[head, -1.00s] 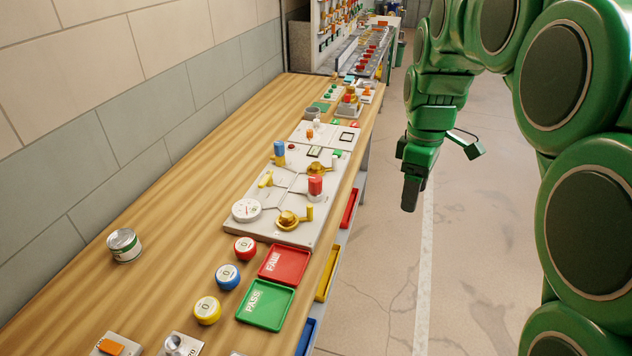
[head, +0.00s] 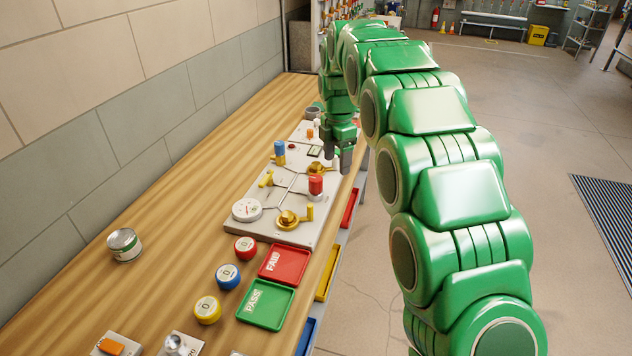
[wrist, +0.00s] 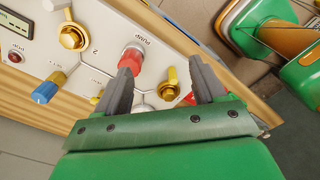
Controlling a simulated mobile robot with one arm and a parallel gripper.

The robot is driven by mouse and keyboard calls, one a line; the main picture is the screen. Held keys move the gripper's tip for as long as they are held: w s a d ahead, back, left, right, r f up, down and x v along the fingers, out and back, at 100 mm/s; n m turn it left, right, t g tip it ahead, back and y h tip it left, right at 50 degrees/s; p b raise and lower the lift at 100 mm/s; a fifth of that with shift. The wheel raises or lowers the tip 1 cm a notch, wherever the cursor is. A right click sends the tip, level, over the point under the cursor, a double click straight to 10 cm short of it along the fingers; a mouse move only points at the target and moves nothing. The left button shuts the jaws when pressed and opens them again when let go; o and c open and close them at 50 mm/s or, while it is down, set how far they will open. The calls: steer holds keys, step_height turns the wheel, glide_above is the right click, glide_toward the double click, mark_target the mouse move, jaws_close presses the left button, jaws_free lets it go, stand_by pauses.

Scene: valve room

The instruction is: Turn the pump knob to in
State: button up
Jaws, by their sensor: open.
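The pump knob is a red knob (head: 315,185) standing up from a pale panel (head: 270,205) on the wooden bench. In the wrist view the red knob (wrist: 131,60), with the word PUMP printed beside it, shows just beyond the left fingertip. My gripper (head: 338,160) hangs over the panel's right edge, above and behind the knob. In the wrist view my gripper (wrist: 160,64) is open and empty, its two dark fingers spread. The left finger overlaps the knob in the picture; I cannot tell if they touch. The knob's pointer setting is unreadable.
The panel also carries a blue knob (head: 279,152), a white gauge (head: 246,210) and a brass valve with a yellow handle (head: 288,219). A red FAIL tray (head: 284,264) and green PASS tray (head: 265,304) lie in front.

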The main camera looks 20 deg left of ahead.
mark_target(316, 177)
steer(key=a+f+n, duration=0.1)
steer(key=a, duration=0.1)
steer(key=w+a+f+n, duration=0.1)
steer(key=w+a+n, duration=0.1)
steer(key=a, duration=0.1)
steer(key=shift+a+f, duration=0.35)
steer(key=shift+f, duration=0.05)
steer(key=shift+a+f, duration=0.3)
steer(key=shift+w+f, duration=0.1)
steer(key=shift+f, duration=3.7)
steer(key=c, duration=1.1)
steer(key=shift+o, duration=0.2)
